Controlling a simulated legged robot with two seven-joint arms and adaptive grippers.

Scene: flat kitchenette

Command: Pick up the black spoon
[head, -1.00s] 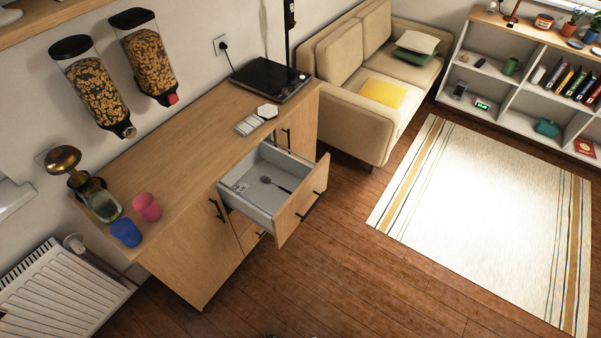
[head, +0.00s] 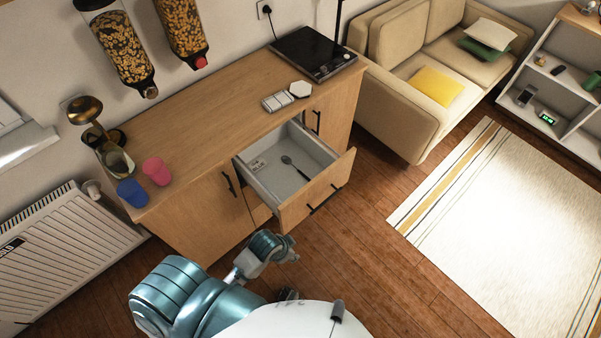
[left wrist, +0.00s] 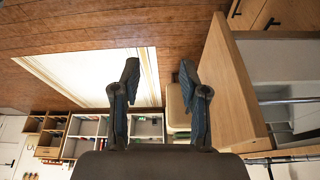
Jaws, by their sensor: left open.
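The black spoon (head: 295,167) lies flat on the floor of the open drawer (head: 318,192) in the wooden cabinet, in the head view. A small pale label or card lies near it in the drawer. My left arm reaches up from the bottom of the head view, short of the drawer front. My left gripper (left wrist: 157,72) shows in the left wrist view, with its two dark fingers apart and nothing between them. The spoon cannot be made out in that view. My right gripper is not in view.
The cabinet top (head: 210,120) bears a pink cup (head: 157,171), a blue cup (head: 132,192), a glass jar and a black hob (head: 313,53). A beige sofa (head: 400,110) stands to the right. Wooden floor (head: 370,250) in front is clear up to the rug (head: 510,220).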

